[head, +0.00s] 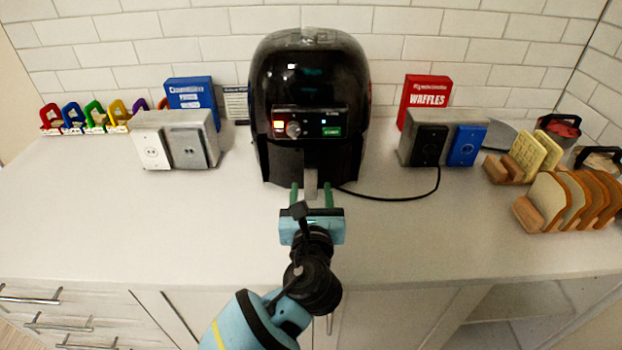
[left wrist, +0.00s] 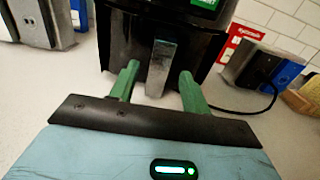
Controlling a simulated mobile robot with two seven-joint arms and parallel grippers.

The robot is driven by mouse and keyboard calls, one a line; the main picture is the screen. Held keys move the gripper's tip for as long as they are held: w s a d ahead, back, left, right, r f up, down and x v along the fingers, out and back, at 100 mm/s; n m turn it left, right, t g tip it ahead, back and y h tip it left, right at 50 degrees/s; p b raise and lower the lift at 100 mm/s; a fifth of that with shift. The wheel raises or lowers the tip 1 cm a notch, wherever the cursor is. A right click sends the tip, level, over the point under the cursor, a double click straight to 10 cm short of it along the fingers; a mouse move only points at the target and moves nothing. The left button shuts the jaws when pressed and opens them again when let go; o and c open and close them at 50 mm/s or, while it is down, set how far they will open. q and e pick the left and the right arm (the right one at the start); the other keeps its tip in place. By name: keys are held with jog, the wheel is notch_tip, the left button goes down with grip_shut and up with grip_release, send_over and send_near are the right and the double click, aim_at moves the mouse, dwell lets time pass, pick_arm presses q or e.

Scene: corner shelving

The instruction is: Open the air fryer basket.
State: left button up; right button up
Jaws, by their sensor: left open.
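The black air fryer (head: 309,85) stands at the back middle of the counter, and its lower front also shows in the left wrist view (left wrist: 125,55). Its basket looks closed. A grey upright handle (head: 310,184) sticks out from the basket front; it also shows in the left wrist view (left wrist: 161,68). My left gripper (head: 311,186) is open, with one green finger on each side of the handle. In the left wrist view (left wrist: 157,82) there are gaps between both fingers and the handle. My right gripper is not in view.
Outlet boxes stand left (head: 180,145) and right (head: 440,140) of the fryer. A black cord (head: 400,198) runs from the fryer to the right box. Bread slices in a rack (head: 575,200) are at the far right. The front counter is clear.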

aim_at(311, 181)
pick_arm(q)
jog(key=shift+w, duration=2.2)
grip_shut()
